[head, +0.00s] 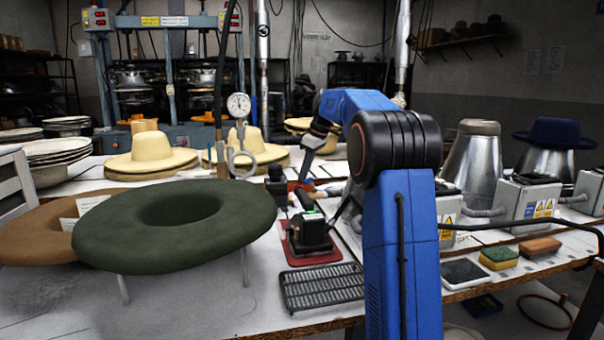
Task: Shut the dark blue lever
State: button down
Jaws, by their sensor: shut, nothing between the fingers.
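My blue arm rises in front of the bench and reaches over it. My gripper (304,172) is small in the head view, pointing down over the middle of the bench behind a black device (312,232) on a red mat (294,254). It is shut and empty. I cannot make out a dark blue lever with certainty; it may be hidden by my arm or lost among the small dark parts around the gripper. Whether the gripper touches anything there is too small to tell.
A dark green felt hat body (130,247) fills the left front. A dial gauge (238,105) stands left of my gripper, near cream hats (151,153). A black grate (322,287) lies at the front edge. Metal hat blocks (474,167) and grey boxes (528,207) stand at right.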

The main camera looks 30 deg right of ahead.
jog(key=shift+s+d+n, duration=0.15)
jog(key=shift+s+n, duration=0.15)
jog(key=shift+n, duration=0.2)
jog(key=shift+s+d+n+g+y, duration=0.3)
jog(key=shift+n+y, duration=0.1)
jog(key=shift+n, duration=0.4)
jog(key=s+d+n, duration=0.1)
jog(key=n+g, duration=0.1)
jog(key=n, duration=0.1)
jog(key=shift+s+d+n+y, duration=0.3)
jog(key=shift+s+d, duration=0.1)
jog(key=shift+d, duration=0.1)
jog(key=shift+w, duration=0.1)
